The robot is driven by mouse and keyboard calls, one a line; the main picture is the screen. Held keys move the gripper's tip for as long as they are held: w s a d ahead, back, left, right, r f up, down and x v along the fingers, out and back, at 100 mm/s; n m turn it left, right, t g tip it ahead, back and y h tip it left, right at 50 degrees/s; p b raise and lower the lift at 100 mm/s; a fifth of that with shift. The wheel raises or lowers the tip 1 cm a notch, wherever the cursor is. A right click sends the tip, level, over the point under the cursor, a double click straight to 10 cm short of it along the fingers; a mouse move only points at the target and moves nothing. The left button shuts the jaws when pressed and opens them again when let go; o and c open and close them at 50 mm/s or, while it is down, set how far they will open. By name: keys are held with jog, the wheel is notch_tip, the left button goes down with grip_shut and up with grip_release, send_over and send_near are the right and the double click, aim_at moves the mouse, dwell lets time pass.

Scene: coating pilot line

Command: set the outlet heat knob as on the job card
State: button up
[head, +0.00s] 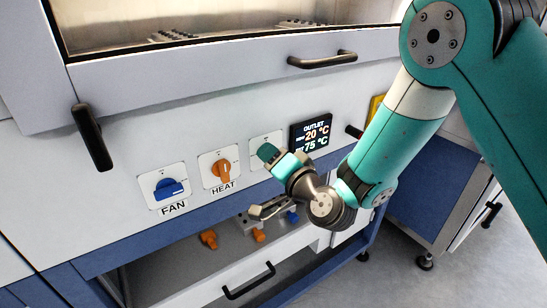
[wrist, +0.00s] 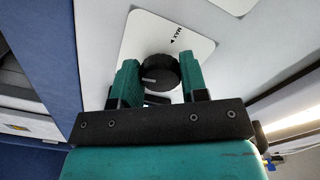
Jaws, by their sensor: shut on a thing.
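The orange knob labelled HEAT (head: 222,171) sits on a white plate on the machine front, clear of my gripper. My gripper (head: 268,152) is at another plate to its right and covers most of it. In the wrist view my gripper (wrist: 160,88) has its two teal fingers shut on a round black knob (wrist: 160,72), one on each side. A white line on that knob points left in the picture; "MAX" is printed on the plate. The outlet display (head: 311,133) reads 20 °C above 75 °C. No readable job card shows.
A blue FAN knob (head: 170,189) is left of the HEAT knob. A black handle (head: 92,137) sticks out at the left and a bar handle (head: 322,59) above. Below, an open drawer (head: 190,299) and small orange and blue valves lie under my wrist.

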jog(key=shift+m, duration=0.7)
jog(key=o, duration=0.9)
